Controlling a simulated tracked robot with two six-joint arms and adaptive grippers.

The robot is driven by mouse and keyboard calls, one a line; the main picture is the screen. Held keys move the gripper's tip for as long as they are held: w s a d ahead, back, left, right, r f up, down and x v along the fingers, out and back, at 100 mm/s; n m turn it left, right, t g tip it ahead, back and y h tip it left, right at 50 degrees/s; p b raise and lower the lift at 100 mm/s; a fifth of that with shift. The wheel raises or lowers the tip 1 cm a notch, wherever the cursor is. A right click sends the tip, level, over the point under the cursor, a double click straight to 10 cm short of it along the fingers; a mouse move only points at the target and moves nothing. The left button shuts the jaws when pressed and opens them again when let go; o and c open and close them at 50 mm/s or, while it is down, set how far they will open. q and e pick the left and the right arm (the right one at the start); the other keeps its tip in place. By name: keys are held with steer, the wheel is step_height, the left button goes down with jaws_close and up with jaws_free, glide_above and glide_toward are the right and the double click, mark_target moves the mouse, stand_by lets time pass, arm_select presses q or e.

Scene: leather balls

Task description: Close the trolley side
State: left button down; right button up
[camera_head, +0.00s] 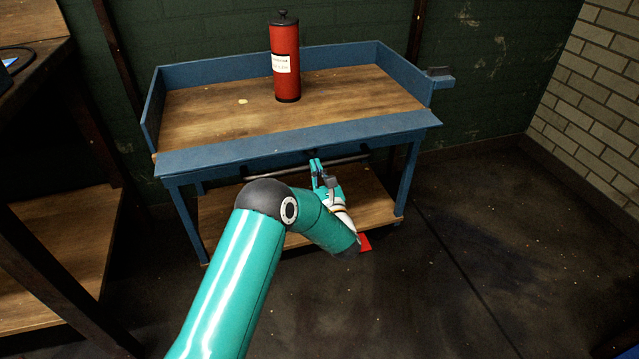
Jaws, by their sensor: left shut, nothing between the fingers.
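The trolley has blue metal edging and a wooden top (215,120). Its back and end sides stand upright. The long front side (300,144) is folded down outward, a blue strip along the near edge. My left gripper (317,168) is below this strip, close to a dark bar (270,174) under the top. Its fingers are shut and empty; whether they touch the strip or bar I cannot tell. My left forearm hides part of the lower shelf (230,210). My right gripper is not in view.
A red cylinder (286,75) with a black lid and white label stands upright on the trolley top near the back. A wooden bench (70,235) stands at the left.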

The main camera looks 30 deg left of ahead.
arm_select(q)
steer(key=shift+w+a+r, duration=0.15)
steer(key=shift+w+a, duration=0.25)
steer(key=shift+a, duration=0.1)
